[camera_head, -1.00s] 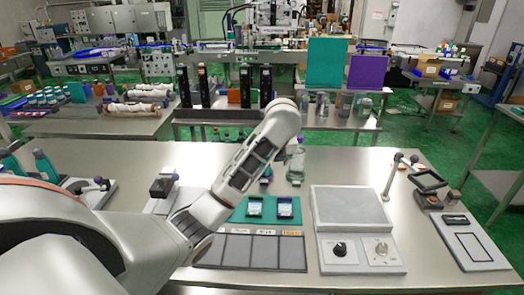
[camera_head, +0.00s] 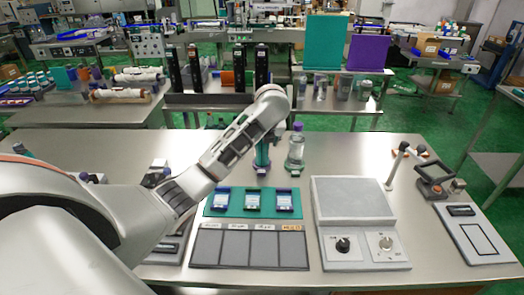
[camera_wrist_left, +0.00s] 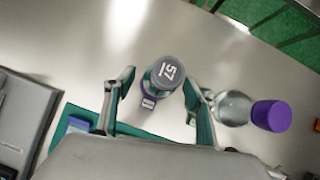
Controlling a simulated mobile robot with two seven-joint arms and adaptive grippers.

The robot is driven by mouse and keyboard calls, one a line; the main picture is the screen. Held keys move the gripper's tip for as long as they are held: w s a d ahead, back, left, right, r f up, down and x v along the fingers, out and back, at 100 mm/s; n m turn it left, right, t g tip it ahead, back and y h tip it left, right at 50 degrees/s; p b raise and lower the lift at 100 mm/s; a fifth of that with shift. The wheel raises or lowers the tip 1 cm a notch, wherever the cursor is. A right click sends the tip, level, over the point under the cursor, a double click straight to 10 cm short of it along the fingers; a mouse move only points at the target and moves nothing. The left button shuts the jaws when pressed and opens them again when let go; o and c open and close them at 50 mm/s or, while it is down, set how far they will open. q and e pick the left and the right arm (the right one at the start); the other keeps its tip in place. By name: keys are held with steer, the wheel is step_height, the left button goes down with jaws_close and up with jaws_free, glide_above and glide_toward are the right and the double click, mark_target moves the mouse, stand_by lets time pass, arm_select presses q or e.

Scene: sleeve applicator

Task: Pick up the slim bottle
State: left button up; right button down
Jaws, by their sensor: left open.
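The slim bottle (camera_wrist_left: 165,76) has a grey cap marked 57, teal below it and a purple label. It stands upright on the steel table. In the wrist view it is between the two teal fingers of my left gripper (camera_wrist_left: 158,84), which is open, with gaps to both fingers. In the head view the slim bottle (camera_head: 262,167) shows only low down, below my left wrist; its upper part and the fingers are hard to tell apart. My right gripper is not in view.
A clear wider bottle with a purple cap (camera_head: 296,152) stands just right of the slim bottle and also shows in the wrist view (camera_wrist_left: 268,115). In front are a teal tray (camera_head: 228,208) with small labelled items and a grey box with knobs (camera_head: 353,215).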

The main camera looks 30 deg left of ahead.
arm_select(q)
steer(key=shift+x, duration=1)
steer(key=shift+r, duration=0.1)
steer(key=c, duration=1.4)
steer(key=shift+r, duration=0.1)
